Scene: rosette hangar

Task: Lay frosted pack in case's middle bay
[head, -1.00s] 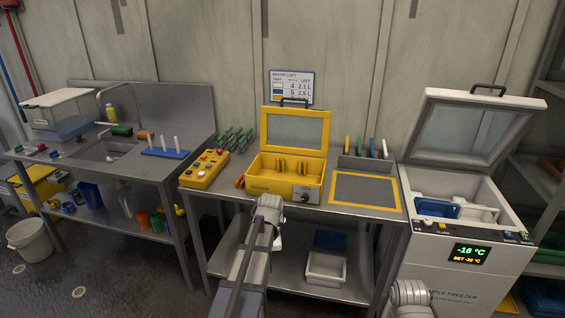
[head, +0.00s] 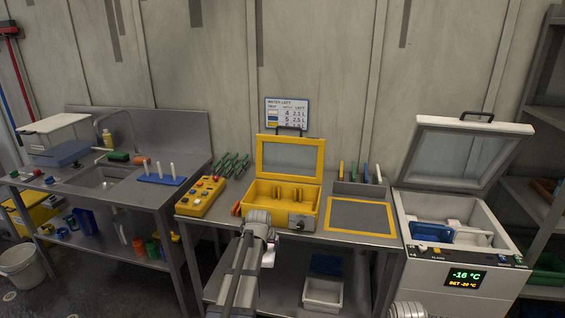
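The yellow case (head: 247,198) stands open on the middle bench, its windowed lid raised. Yellow dividers split its inside into bays, and I see no pack in them. A blue pack-like item (head: 438,234) lies in the open freezer (head: 482,240) at the right, next to a pale upright part. I cannot tell whether it is frosted. My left arm reaches up from below, its end (head: 258,222) in front of the case's lower left.
A yellow-framed dark mat (head: 361,233) lies bare right of the case, before a rack of coloured upright items (head: 361,188). A yellow button box (head: 200,197) stands left of the case. The freezer lid (head: 462,152) is up. A sink bench (head: 150,190) is at left.

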